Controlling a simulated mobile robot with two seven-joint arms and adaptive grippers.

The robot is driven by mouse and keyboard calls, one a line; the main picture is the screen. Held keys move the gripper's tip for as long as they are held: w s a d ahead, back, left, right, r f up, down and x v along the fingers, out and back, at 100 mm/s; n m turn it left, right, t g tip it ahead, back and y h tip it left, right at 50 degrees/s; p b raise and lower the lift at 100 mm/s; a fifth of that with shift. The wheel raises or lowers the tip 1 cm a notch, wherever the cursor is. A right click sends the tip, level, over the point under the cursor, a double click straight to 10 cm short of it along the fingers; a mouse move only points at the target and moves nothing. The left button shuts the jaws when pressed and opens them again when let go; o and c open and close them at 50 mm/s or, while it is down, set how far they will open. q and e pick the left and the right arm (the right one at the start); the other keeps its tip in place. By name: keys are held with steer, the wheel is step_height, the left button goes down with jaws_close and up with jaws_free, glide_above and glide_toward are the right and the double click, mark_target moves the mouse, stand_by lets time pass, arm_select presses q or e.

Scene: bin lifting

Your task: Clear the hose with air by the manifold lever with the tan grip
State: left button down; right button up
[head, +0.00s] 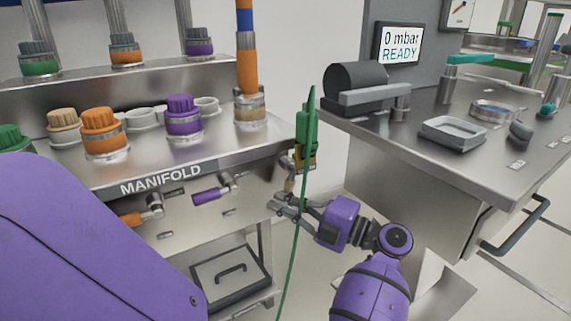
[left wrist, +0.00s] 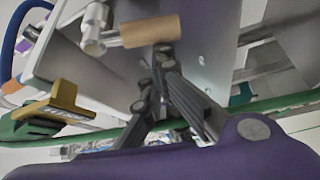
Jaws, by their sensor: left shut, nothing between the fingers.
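The steel manifold (head: 170,178) carries a row of levers on its front. The tan grip (left wrist: 150,32) of one lever shows close up in the left wrist view, joined to its metal valve body (left wrist: 95,25). In the head view this tan grip (head: 289,186) is small and partly hidden at the manifold's right end. My left gripper (head: 279,206) is shut and empty, just below the tan grip. In the left wrist view its fingertips (left wrist: 162,50) are right at the grip's lower edge; I cannot tell whether they touch. My right gripper is not in view.
An orange lever (head: 131,219) and a purple lever (head: 207,196) sit farther left. A striped hose (head: 246,65) rises from a tan-banded coupling (head: 250,110). A green handpiece (head: 306,130) hangs beside my gripper, with a green line (head: 294,250) running down. A screen (head: 399,45) reads "0 mbar READY".

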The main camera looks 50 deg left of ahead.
arm_select(q)
steer(key=shift+w+f+n+t+h+b, duration=0.15)
steer(key=shift+w+f+n+h, duration=0.15)
steer(key=shift+n, duration=0.3)
steer(key=shift+w+f+n+t+h+b, duration=0.1)
steer(key=shift+w+n+t+h+b, duration=0.1)
steer(key=shift+w+n, duration=0.3)
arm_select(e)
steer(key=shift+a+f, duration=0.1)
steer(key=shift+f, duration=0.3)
arm_select(q)
steer(key=shift+s, duration=0.15)
